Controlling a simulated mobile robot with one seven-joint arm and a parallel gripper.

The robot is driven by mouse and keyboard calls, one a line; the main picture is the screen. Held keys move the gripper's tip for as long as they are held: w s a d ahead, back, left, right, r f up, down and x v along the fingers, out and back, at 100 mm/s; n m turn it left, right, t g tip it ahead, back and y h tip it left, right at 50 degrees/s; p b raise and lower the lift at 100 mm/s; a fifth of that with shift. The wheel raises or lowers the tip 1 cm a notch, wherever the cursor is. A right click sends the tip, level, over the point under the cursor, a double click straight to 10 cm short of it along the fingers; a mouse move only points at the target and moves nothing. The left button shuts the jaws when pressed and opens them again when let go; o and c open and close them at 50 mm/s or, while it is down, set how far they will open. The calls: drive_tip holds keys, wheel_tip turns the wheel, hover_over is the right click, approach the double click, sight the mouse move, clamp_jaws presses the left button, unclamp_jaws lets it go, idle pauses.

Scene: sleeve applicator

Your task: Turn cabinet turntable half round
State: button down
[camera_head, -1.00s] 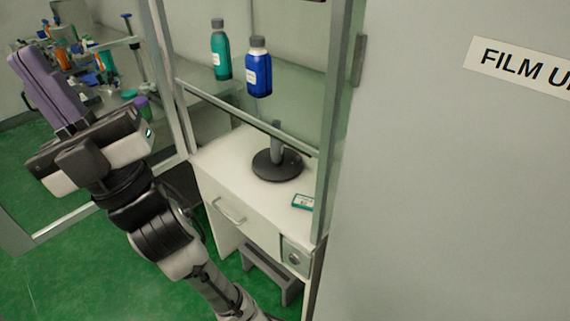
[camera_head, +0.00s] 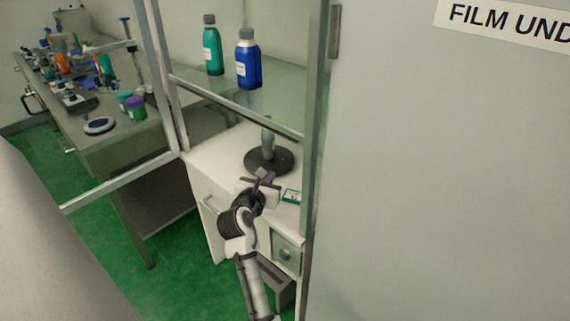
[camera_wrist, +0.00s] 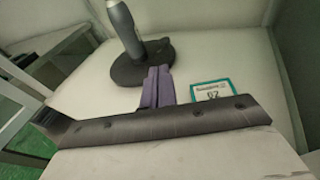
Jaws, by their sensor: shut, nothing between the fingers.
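The turntable looks to be a dark round disc (camera_head: 282,159) with a grey upright post (camera_head: 267,138), on the white cabinet top. The disc also shows in the wrist view (camera_wrist: 126,73), the post leaning to the left in the picture. My gripper (camera_head: 267,176) is in front of the disc, low over the white top. In the wrist view its purple fingers (camera_wrist: 158,72) are shut together, with nothing between them. Their tips overlap the disc's near edge in the picture; I cannot tell whether they touch it.
A small green-and-white card (camera_head: 291,196) lies right of my gripper. A teal bottle (camera_head: 212,48) and a blue bottle (camera_head: 248,62) stand on a glass shelf above the disc. Metal frame posts (camera_head: 314,120) bound the opening. A cluttered bench (camera_head: 95,138) stands at left.

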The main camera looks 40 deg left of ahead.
sight(288, 157)
drive_tip(key=shift+w+d+f, duration=0.1)
drive_tip(key=shift+w+f, duration=0.15)
drive_tip(key=shift+f, duration=0.2)
drive_tip(key=shift+w+f+h, duration=0.1)
drive_tip(key=shift+w+h, duration=0.2)
drive_tip(key=p+x, duration=0.1)
drive_tip(key=x, duration=1.2)
drive_tip(key=shift+a, duration=0.2)
